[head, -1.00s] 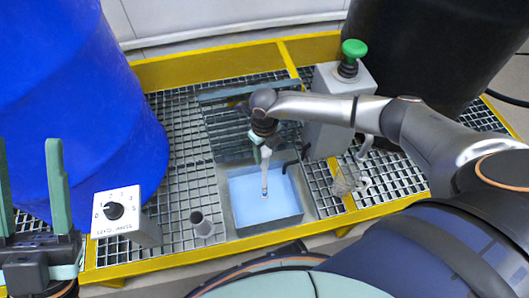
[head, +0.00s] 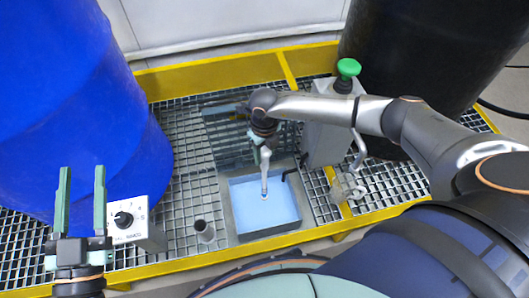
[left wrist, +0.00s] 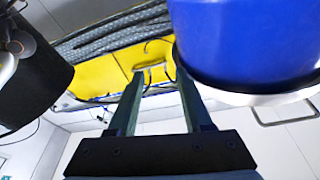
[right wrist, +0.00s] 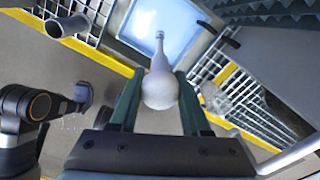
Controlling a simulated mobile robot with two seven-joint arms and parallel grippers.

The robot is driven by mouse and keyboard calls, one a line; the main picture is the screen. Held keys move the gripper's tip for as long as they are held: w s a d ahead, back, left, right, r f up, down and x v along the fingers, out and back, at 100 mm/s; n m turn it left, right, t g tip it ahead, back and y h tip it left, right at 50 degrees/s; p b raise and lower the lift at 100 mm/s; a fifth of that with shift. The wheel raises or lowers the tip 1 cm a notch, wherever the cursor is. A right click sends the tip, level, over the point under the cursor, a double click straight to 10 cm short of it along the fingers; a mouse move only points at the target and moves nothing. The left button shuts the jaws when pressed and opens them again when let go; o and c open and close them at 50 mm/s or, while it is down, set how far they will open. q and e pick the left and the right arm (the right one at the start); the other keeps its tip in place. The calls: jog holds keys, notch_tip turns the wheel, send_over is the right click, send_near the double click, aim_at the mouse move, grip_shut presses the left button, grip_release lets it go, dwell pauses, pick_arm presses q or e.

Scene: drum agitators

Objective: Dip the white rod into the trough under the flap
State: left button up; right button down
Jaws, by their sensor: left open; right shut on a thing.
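The white rod (head: 265,170) is held by my right gripper (head: 263,143), which is shut on its upper end. In the right wrist view the rod (right wrist: 160,60) points away from between the fingers (right wrist: 158,95) toward the trough. The trough (head: 236,205) is a grey box with light blue liquid, and the rod's lower tip shows over the blue area; I cannot tell how deep it is. The flap (head: 230,125) appears as a dark, see-through panel behind the trough. My left gripper (head: 82,190) is open and empty in front of the blue drum.
A dial box (head: 127,215) stands beside the left gripper, with a short grey tube (head: 203,230) to its right. A blue drum (head: 70,100) is at left, a black drum (head: 425,50) at right. A green button (head: 348,68) tops a grey post. Yellow-edged grating (head: 180,190) surrounds the trough.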

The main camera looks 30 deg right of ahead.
aim_at(265, 148)
jog(key=shift+r+p, duration=0.6)
jog(key=shift+r, duration=0.2)
jog(key=shift+r+p, duration=0.7)
jog(key=shift+r, duration=0.1)
jog(key=shift+r+p, duration=0.7)
jog(key=shift+r, duration=0.35)
jog(key=shift+r+p, duration=0.9)
jog(key=shift+p, duration=0.1)
jog(key=shift+r, duration=0.3)
jog(key=shift+p, duration=0.3)
pick_arm(q)
jog(key=s+f+n+g+y, duration=0.1)
jog(key=f+g, duration=0.4)
jog(key=f, duration=0.6)
jog(key=s+f+n+g+y, duration=0.2)
jog(key=s+f+g, duration=0.3)
jog(key=f, duration=0.6)
jog(key=shift+s+n+g+y, duration=0.3)
jog(key=shift+s+n+g, duration=0.1)
jog(key=shift+s, duration=0.3)
